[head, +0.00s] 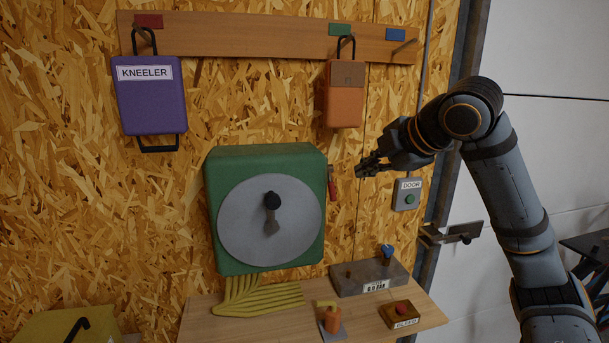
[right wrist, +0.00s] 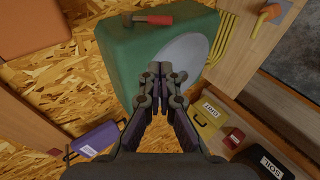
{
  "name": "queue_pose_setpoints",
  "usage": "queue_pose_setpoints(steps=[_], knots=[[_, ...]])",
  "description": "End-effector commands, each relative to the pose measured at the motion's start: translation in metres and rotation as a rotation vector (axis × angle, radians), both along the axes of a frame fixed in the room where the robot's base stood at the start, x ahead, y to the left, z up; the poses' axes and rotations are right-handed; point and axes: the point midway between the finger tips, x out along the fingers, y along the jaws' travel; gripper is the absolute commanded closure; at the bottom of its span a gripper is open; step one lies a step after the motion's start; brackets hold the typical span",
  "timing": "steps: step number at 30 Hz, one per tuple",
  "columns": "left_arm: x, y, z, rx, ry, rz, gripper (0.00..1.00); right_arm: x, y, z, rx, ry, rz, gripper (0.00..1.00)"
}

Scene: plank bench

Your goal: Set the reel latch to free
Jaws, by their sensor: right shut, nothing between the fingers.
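The reel is a green box (head: 222,240) on the wall with a grey disc (head: 245,215) and a black knob (head: 272,200) on its front. A small red-handled lever, which looks like the latch (head: 331,187), sits on the reel's right side. In the right wrist view the red lever (right wrist: 152,20) lies along the edge of the green reel (right wrist: 130,60). My right gripper (head: 362,171) is shut and empty, to the right of the lever and slightly above it, apart from it. Its closed fingers (right wrist: 160,72) also show in the wrist view. My left gripper is out of view.
A purple kneeler (head: 150,100) and an orange pouch (head: 345,105) hang from a rail above. A door button box (head: 407,195) is on the wall right of my gripper. Yellow hose (head: 255,296) hangs to a shelf (head: 235,325) bearing a grey block (head: 350,280) and small fittings.

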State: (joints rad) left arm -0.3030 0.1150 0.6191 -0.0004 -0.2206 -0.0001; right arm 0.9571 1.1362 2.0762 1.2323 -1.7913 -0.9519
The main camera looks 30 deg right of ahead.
Motion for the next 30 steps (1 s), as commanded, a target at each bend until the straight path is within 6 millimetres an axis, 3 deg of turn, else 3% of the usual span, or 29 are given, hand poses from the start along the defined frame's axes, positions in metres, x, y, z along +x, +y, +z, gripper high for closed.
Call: queue_pose_setpoints(steps=[7,11,23,30], knots=[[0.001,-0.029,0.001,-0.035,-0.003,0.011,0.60,0.001,-0.006,-0.001,-0.013,0.009,-0.024,1.00],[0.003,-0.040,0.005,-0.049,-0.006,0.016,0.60,0.013,-0.005,-0.009,-0.011,0.010,-0.021,1.00],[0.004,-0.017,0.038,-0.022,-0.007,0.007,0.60,0.080,-0.004,-0.058,-0.008,0.013,-0.020,1.00],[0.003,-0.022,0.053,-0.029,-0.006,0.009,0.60,0.106,-0.004,-0.078,-0.010,0.008,-0.020,1.00]])
